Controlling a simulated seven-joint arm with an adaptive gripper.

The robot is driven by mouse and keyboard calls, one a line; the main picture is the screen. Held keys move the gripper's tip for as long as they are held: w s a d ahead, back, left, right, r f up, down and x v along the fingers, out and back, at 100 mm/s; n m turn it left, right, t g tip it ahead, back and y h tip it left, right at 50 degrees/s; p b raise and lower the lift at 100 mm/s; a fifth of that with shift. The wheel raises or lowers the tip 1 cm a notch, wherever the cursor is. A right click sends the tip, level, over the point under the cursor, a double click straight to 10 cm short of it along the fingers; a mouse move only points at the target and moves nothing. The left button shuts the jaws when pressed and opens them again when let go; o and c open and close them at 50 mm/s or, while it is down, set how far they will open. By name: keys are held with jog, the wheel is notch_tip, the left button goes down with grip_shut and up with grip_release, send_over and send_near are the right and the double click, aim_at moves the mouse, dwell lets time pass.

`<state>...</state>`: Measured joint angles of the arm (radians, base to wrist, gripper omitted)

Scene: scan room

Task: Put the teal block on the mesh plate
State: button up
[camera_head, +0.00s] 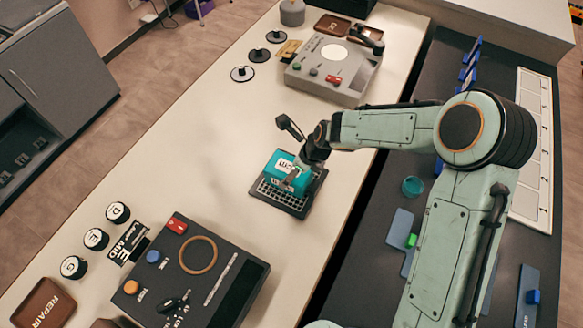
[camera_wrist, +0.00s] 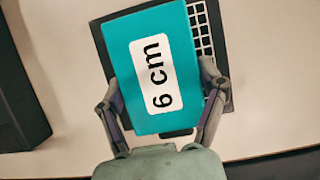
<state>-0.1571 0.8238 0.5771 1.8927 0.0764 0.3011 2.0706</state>
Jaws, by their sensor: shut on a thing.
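The teal block (camera_head: 284,171) carries a white "6 cm" label and is over the dark mesh plate (camera_head: 264,191) on the light table. In the wrist view the teal block (camera_wrist: 136,44) fills the middle and covers most of the mesh plate (camera_wrist: 205,40), whose grid shows along the block's right side. My gripper (camera_head: 296,174) is shut on the teal block, with one finger on each side of it, as the wrist view (camera_wrist: 158,95) shows. I cannot tell whether the block's underside touches the plate.
A dark console (camera_head: 235,287) with buttons and a ring stands at the front left. A grey device (camera_head: 325,77) stands at the back. Round black pieces (camera_head: 96,239) lie at the left edge. The table left of the mesh plate is clear.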

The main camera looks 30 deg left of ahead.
jog(key=shift+f, duration=0.15)
jog(key=o, duration=1.2)
jog(key=v, duration=1.2)
jog(key=s+d+r+n+h, duration=0.2)
jog(key=s+d+r+n, duration=0.1)
jog(key=d+n, duration=0.3)
jog(key=s+d+r+n+h, duration=0.2)
jog(key=s+d+n, duration=0.1)
jog(key=d, duration=0.5)
jog(key=s+d+r+n, duration=0.3)
jog(key=s+d+n, duration=0.5)
jog(key=s+n, duration=0.2)
jog(key=s, duration=0.2)
jog(key=shift+s, duration=0.3)
